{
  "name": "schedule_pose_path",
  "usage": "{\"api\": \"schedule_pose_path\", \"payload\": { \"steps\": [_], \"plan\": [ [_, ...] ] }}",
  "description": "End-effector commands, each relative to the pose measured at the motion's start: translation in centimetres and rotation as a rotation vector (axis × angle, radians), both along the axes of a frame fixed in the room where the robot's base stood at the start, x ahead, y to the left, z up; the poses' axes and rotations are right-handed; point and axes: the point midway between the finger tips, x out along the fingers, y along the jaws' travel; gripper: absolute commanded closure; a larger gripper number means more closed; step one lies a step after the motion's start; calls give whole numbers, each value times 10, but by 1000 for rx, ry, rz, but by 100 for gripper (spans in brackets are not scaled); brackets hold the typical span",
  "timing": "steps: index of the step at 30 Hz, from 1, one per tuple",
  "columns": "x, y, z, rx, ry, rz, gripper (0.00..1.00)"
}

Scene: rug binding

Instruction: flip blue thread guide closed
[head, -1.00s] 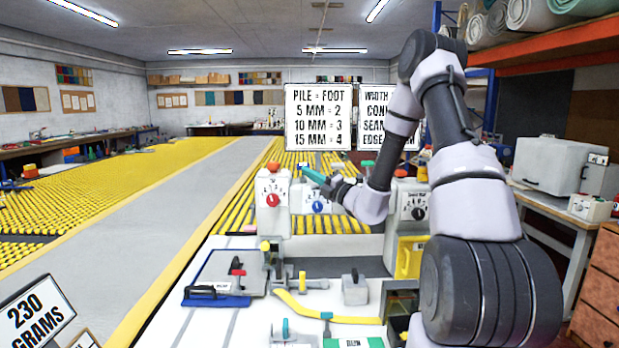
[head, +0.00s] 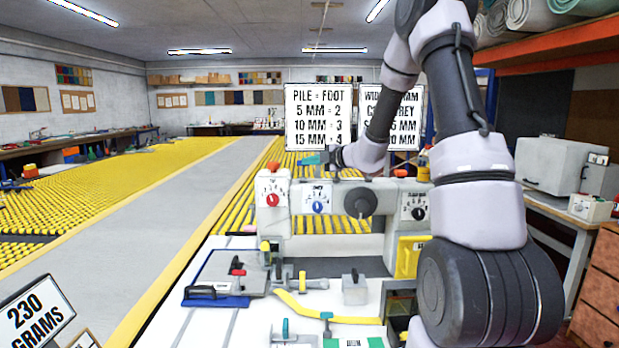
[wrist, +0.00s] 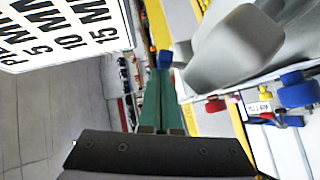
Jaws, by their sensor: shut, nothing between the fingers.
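My gripper (head: 311,159) is above the top of the cream binding machine (head: 340,196), in front of the hanging sign. Its teal-green fingers are together and empty; they also show in the wrist view (wrist: 158,100). A small blue part (wrist: 165,58) appears by the fingertips in the wrist view; I cannot tell whether it is the thread guide or whether it touches them. The machine front has a red dial (head: 272,199), a blue dial (head: 318,207) and a grey disc (head: 360,203). The thread guide's open or closed position is not clear.
The sign (head: 318,115) hangs close behind my gripper. A blue-edged plate (head: 215,302), a yellow strip (head: 345,319) and a grey block (head: 354,291) lie on the white bench in front. Yellow rollers fill the left. An orange shelf (head: 550,45) is at upper right.

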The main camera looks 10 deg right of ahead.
Motion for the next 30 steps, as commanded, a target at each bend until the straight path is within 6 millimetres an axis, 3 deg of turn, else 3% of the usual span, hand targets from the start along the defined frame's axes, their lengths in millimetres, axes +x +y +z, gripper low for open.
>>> {"api": "schedule_pose_path", "payload": {
  "steps": [30],
  "plan": [
    [11,-3,3,1,-3,0,100]
  ]
}}
